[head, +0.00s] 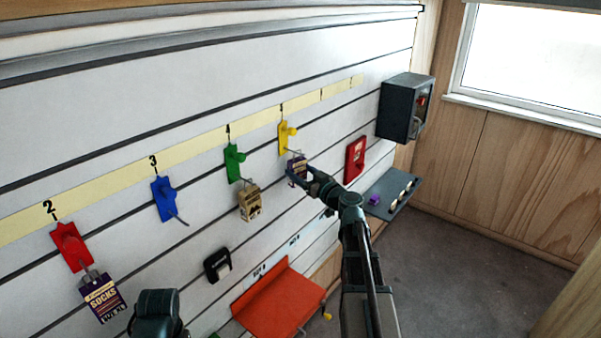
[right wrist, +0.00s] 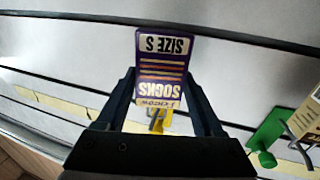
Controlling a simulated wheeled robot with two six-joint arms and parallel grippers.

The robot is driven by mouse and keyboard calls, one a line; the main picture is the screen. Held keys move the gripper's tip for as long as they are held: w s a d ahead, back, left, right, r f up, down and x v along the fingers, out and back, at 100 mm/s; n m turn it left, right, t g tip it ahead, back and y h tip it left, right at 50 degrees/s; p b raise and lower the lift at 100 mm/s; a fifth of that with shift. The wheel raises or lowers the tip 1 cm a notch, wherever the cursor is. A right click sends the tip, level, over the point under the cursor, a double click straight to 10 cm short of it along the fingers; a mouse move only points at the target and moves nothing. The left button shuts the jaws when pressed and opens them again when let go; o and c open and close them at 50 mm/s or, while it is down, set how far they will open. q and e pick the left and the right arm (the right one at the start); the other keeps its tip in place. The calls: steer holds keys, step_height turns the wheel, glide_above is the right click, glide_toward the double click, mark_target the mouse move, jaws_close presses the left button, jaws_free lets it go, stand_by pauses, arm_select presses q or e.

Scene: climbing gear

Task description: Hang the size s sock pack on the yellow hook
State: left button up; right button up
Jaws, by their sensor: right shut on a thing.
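The size s sock pack (head: 298,168) is a small purple and cream pack at the wall. In the right wrist view the pack (right wrist: 162,72) appears upside down, with "SOCKS" and "SIZE S" readable. My right gripper (head: 303,177) is shut on it. The yellow hook (head: 284,138) is on the slatted wall, its prong close to the pack's top. In the right wrist view the hook (right wrist: 158,118) shows partly, behind the pack. I cannot tell whether the prong passes through the pack's hole.
A green hook (head: 235,163) with a tan pack (head: 250,203) hangs left of the yellow one. Further left are an empty blue hook (head: 166,198) and a red hook (head: 71,246) holding another sock pack (head: 102,298). A red box (head: 355,159) and grey shelf (head: 392,194) are right.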

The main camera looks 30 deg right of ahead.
steer(key=o, duration=1.4)
steer(key=s+d, duration=0.1)
steer(key=s, duration=1.2)
steer(key=shift+s+d, duration=0.4)
